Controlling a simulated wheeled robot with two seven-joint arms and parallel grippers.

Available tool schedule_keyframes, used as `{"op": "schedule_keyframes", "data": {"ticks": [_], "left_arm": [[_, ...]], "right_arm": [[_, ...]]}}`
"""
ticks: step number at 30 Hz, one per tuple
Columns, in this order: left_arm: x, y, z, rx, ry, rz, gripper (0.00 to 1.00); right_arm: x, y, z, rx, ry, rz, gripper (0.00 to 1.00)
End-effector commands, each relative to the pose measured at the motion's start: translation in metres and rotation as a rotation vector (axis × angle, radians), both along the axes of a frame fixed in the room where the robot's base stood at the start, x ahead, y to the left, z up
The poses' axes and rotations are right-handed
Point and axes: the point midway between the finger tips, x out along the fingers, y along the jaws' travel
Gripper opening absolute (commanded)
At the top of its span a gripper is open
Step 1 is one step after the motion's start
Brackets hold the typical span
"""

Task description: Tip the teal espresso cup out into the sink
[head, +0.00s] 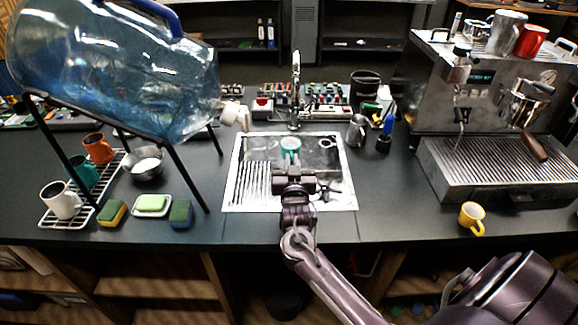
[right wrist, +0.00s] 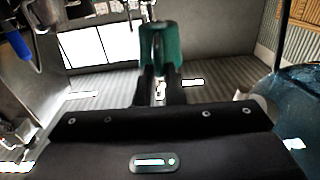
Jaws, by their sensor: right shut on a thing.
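The teal espresso cup (head: 290,144) is over the steel sink (head: 346,190) in the head view, near the tap. My right gripper (head: 292,164) is shut on it from the near side. In the right wrist view the cup (right wrist: 163,42) sits between the two dark fingertips (right wrist: 160,84). I cannot tell how far the cup is tilted or whether anything is in it. My left gripper is not in view.
The tap (head: 296,95) stands behind the sink. A big blue water bottle (head: 130,75) on a black stand and a rack of mugs are left. A metal jug (head: 356,131), espresso machine (head: 490,150) and yellow cup (head: 471,217) are right.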

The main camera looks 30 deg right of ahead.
Motion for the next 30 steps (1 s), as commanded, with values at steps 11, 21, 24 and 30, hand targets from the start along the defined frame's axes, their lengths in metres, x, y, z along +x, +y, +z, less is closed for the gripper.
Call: {"op": "schedule_keyframes", "data": {"ticks": [11, 21, 24, 30], "left_arm": [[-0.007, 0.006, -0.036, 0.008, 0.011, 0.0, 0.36], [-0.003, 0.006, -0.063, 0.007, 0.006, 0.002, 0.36], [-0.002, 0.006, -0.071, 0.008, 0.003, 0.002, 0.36], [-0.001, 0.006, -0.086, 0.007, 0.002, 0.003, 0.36]], "right_arm": [[-0.008, -0.012, 0.001, 0.322, -0.199, 0.0, 0.0], [-0.012, -0.019, -0.004, 0.532, -0.328, 0.001, 0.0], [-0.013, -0.021, -0.007, 0.606, -0.371, 0.0, 0.0], [-0.015, -0.024, -0.013, 0.76, -0.467, 0.002, 0.0]]}}
